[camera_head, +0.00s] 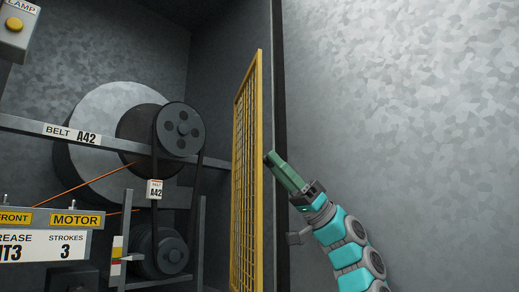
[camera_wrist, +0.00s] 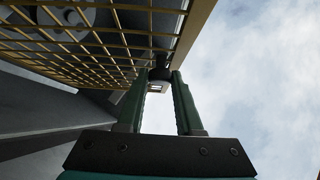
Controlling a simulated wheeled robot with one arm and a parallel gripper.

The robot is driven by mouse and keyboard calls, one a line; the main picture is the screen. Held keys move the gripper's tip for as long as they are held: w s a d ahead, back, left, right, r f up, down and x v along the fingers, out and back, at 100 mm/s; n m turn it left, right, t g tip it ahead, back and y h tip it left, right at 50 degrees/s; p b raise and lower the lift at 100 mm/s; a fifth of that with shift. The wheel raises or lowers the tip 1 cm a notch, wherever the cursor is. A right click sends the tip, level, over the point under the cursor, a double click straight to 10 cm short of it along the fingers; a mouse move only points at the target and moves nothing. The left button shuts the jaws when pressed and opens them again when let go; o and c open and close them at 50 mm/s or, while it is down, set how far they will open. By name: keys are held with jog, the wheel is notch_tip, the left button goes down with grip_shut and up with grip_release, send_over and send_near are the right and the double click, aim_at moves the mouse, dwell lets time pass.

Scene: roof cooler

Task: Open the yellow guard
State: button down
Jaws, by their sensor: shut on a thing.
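The yellow guard (camera_head: 246,170) is a mesh panel in a yellow frame. In the head view it stands upright, swung out and seen nearly edge-on, with the pulleys to its left uncovered. In the wrist view its mesh (camera_wrist: 85,45) fills the upper left. My gripper (camera_head: 269,160) has green fingers and meets the guard's right side. In the wrist view my gripper (camera_wrist: 162,78) has its fingertips closed around a small dark knob (camera_wrist: 160,73) at the guard's edge. The knob is hidden behind the fingers in the head view.
A grey metal wall (camera_head: 400,100) rises close on the right of my arm. Left of the guard are a dark pulley (camera_head: 180,129), a belt, a large drum (camera_head: 85,110) and a label panel (camera_head: 45,240). A lamp box (camera_head: 17,30) is at the upper left.

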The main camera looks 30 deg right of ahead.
jog(key=shift+w+f, duration=0.2)
jog(key=shift+f, duration=0.2)
jog(key=c, duration=0.8)
grip_release()
jog(key=shift+c, duration=0.2)
jog(key=shift+o, duration=1.2)
jog(key=shift+s+r, duration=0.1)
jog(key=shift+r, duration=0.1)
jog(key=s+a+r+b, duration=0.2)
jog(key=s+a+b, duration=0.1)
jog(key=s, duration=0.4)
jog(key=s+a+r+b, duration=0.2)
jog(key=s+a+b, duration=0.1)
jog(key=s, duration=0.4)
jog(key=shift+s+a+r+b, duration=0.2)
jog(key=shift+s+r+b, duration=0.1)
jog(key=shift+r+b, duration=0.1)
